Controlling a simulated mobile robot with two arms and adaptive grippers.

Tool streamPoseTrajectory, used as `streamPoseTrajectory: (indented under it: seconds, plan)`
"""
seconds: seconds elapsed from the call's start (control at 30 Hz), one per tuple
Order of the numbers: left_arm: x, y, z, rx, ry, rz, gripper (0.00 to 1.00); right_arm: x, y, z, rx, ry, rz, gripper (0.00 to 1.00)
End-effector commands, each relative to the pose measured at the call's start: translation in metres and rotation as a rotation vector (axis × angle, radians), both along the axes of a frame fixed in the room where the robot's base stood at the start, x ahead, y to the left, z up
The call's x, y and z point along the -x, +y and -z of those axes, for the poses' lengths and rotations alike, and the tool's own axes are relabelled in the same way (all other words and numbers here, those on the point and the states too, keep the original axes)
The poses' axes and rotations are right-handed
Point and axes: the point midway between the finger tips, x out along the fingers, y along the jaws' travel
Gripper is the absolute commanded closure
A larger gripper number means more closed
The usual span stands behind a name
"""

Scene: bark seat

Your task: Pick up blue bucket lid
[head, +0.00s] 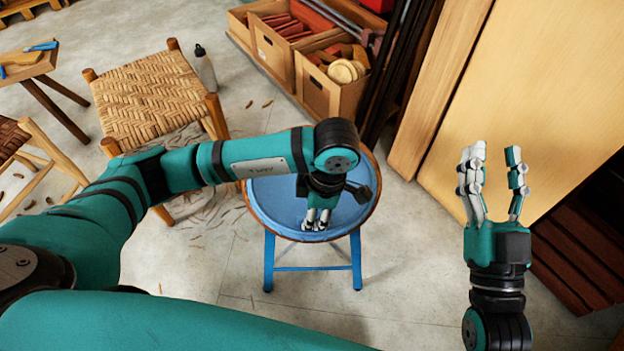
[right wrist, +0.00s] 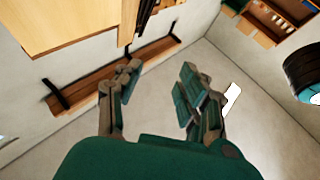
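A round blue surface with a brownish rim (head: 278,200) tops a blue four-legged stool in the head view. I cannot make out a separate blue bucket lid on it; my left arm and gripper cover part of the top. My right gripper (head: 494,185) is raised at the right, fingers spread and empty. Its open fingers also show in the right wrist view (right wrist: 158,95).
A woven-seat stool (head: 150,95) stands at the left with a bottle (head: 205,70) behind it. Wooden crates (head: 325,92) of blocks stand at the back. A large wooden panel (head: 540,90) rises behind my right gripper. Shavings lie on the floor.

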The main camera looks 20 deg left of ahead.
Motion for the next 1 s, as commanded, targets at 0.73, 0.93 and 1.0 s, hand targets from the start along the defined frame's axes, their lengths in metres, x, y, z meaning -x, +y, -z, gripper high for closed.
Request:
streamPoseTrajectory:
  seconds: [0.73,0.93,1.0]
  plan:
    - [0.0,0.0,-0.001,0.0,-0.001,0.0,1.0,0.0,0.0,0.0,0.001,0.003,0.0,0.6]
    - [0.0,0.0,-0.009,0.001,-0.001,0.0,1.0,-0.004,-0.001,0.007,0.017,0.057,0.005,0.6]
    - [-0.001,0.0,-0.014,-0.001,-0.002,0.0,1.0,-0.007,-0.002,0.015,0.029,0.102,0.009,0.6]
